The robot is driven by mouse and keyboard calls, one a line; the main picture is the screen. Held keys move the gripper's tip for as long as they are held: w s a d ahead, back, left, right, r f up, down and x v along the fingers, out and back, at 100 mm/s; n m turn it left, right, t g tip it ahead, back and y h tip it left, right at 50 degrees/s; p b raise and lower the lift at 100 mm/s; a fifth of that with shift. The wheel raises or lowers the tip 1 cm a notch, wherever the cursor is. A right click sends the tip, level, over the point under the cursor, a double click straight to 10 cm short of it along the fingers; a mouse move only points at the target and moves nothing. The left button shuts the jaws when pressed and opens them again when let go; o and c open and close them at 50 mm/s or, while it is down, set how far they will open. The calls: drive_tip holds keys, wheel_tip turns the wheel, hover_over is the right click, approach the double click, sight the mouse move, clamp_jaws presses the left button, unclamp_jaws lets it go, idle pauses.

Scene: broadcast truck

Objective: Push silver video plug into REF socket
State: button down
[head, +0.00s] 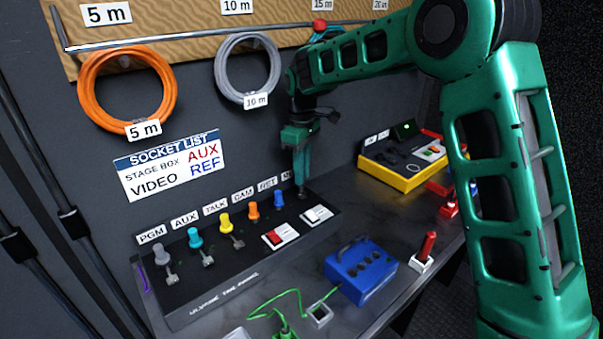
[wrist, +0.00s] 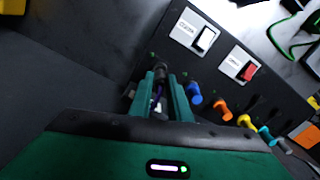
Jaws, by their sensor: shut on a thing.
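My gripper (head: 302,190) points down at the far right end of the black panel (head: 215,295). In the wrist view its two green fingers (wrist: 163,92) are shut on a small dark piece (wrist: 160,72), at the panel's end beside the blue knob (wrist: 195,93). The fingers hide most of this piece, and I cannot tell whether it is a lever knob or a plug. I cannot make out a silver video plug or a REF socket. The socket list sign (head: 171,165) reads VIDEO and REF on its lower line.
The panel has coloured knobs, a red switch (head: 280,236) and a white switch (head: 316,215). A blue box (head: 362,270) and a green cable (head: 290,293) lie in front. A yellow-based console (head: 405,176) stands right. Cable coils (head: 127,92) hang on the wall.

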drive_tip(key=shift+f, duration=1.1)
drive_tip(key=c, duration=1.6)
unclamp_jaws()
drive_tip(key=shift+r, duration=3.7)
